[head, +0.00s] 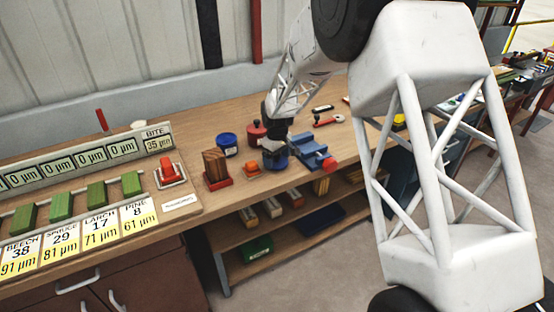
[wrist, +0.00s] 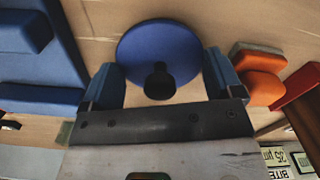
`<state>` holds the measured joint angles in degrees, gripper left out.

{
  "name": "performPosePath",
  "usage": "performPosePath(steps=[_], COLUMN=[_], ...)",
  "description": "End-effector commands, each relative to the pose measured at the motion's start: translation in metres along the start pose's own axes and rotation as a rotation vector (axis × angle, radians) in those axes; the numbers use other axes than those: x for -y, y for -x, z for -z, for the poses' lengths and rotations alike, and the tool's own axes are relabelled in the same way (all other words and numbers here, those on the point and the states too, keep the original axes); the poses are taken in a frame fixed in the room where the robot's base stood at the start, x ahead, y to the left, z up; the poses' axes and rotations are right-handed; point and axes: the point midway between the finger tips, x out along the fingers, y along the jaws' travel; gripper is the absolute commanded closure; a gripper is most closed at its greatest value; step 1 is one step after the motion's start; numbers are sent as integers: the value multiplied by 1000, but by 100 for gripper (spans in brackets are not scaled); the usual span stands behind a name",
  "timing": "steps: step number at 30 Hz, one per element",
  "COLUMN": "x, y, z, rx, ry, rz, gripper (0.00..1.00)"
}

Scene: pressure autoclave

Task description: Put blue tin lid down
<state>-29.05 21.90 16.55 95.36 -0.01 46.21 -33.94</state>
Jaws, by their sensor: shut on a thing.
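The blue tin lid (wrist: 160,45) is a round blue disc with a dark knob. In the wrist view it sits between the two blue-tipped fingers of my gripper (wrist: 163,76), which is shut on it. In the head view my gripper (head: 274,150) is low over the bench, with blue showing at its end; lid and fingertips are hard to tell apart there. Whether the lid touches the bench is unclear. A blue tin (head: 228,143) stands on the bench to the left of my gripper.
A blue vise (head: 312,150) stands close on the right of my gripper. An orange block (head: 252,168) is close on its left, and a wooden block on a red base (head: 216,168) is farther left. A red tin (head: 257,133) stands behind. Little bench is free around the gripper.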

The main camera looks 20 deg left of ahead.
Motion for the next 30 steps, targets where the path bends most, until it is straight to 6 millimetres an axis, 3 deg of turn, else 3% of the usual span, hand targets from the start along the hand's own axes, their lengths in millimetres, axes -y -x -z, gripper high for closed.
performPosePath(steps=[17,18,20,30], x=[0,0,0,0], y=[-11,-11,-11,-8], z=[0,0,0,0], rx=[0,-1,-1,-1], ry=[0,0,0,0], rz=[0,0,0,0], gripper=[37,10,0,0])
